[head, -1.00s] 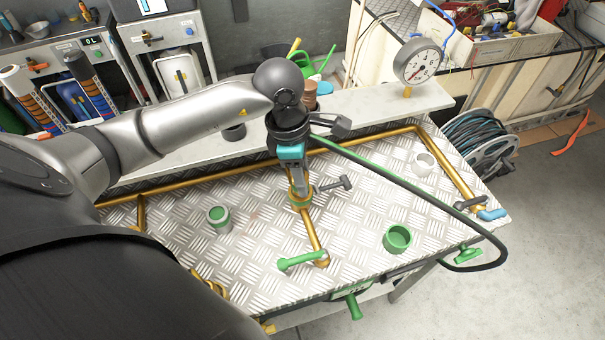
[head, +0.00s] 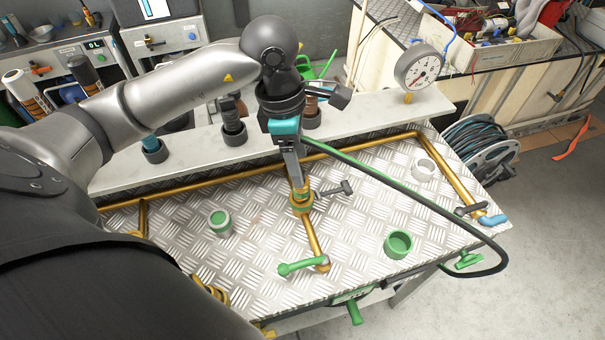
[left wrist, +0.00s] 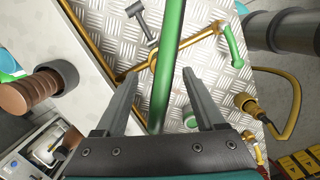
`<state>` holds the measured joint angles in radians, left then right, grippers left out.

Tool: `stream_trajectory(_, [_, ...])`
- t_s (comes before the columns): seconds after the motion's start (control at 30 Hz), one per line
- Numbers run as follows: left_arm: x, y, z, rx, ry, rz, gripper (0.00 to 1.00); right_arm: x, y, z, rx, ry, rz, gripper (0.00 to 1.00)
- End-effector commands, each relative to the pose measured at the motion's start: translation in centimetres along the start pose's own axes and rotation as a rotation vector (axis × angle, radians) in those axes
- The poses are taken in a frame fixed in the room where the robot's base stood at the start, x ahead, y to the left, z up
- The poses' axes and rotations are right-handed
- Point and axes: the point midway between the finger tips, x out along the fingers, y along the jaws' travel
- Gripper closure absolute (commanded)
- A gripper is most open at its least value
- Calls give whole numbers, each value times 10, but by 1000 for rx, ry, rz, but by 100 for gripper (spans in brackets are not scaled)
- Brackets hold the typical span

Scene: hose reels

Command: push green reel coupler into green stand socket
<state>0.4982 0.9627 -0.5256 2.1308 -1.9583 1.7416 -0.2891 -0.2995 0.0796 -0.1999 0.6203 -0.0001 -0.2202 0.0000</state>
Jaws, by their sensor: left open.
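My left gripper (head: 298,184) points down over the middle of the diamond-plate table, above a brass pipe. Its two fingers stand apart in the left wrist view (left wrist: 162,74), with a green tube or hose (left wrist: 171,50) passing between or beyond them; I cannot tell whether they touch. The green hose (head: 365,170) runs right from beside the gripper, darkens and loops over the table's right edge. A green coupler end is not clearly seen. A green cup (head: 398,243) stands front right and a grey cup with green inside (head: 220,223) stands left. I cannot tell which is the stand socket.
A green lever (head: 302,266) sits at the brass pipe's front end. A T-handle (head: 336,188) stands beside the gripper. A pale cup (head: 424,170), gauge (head: 419,65) and blue lever (head: 491,219) are at right. Dark cups holding couplers (head: 234,132) line the back shelf.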

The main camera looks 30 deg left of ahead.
Motion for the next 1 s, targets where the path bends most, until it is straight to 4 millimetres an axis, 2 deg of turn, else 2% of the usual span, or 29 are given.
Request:
stream_trajectory(0.1, [-26, 1, 0, 0, -1, 5, 29, -1, 0, 0, 0, 0, 0, 50])
stream_trajectory(0.3, [-51, 0, 0, -1, 0, 2, 29, -1, 0, 0, 0, 0, 0, 50])
stream_trajectory(0.47, [-56, 0, 0, 0, 1, -1, 29, -1, 0, 0, 0, 0, 0, 50])
stream_trajectory(1.0, [-56, 0, 0, 0, 0, -1, 29, -1, 0, 0, 0, -1, 0, 50])
